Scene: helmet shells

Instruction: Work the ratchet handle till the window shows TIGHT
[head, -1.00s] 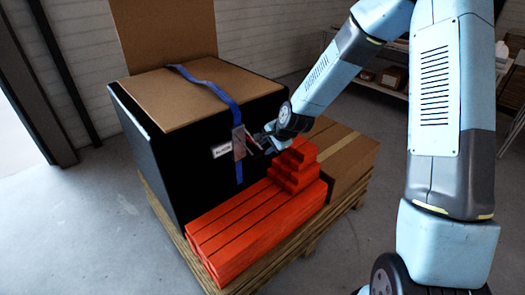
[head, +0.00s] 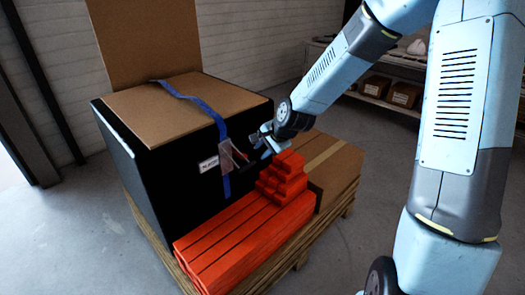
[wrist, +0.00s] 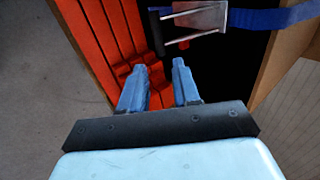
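The ratchet (head: 228,160) sits on a blue strap (head: 205,103) on the front of a black-sided crate (head: 160,170). In the wrist view its metal body (wrist: 205,17) shows at the top, with two thin arms and a black handle grip (wrist: 156,32) reaching left. A small white label or window (head: 208,164) is left of the ratchet; its lettering is too small to read. My gripper (head: 259,136) is up and to the right of the ratchet. In the wrist view its blue fingers (wrist: 164,64) are apart with nothing between them, below and clear of the handle.
Long orange-red bars (head: 235,240) and a stack of short ones (head: 283,178) lie on the pallet (head: 297,252) close under my gripper. A cardboard box (head: 335,167) is behind them. A shelf with boxes (head: 403,95) stands at the back right. The floor left is clear.

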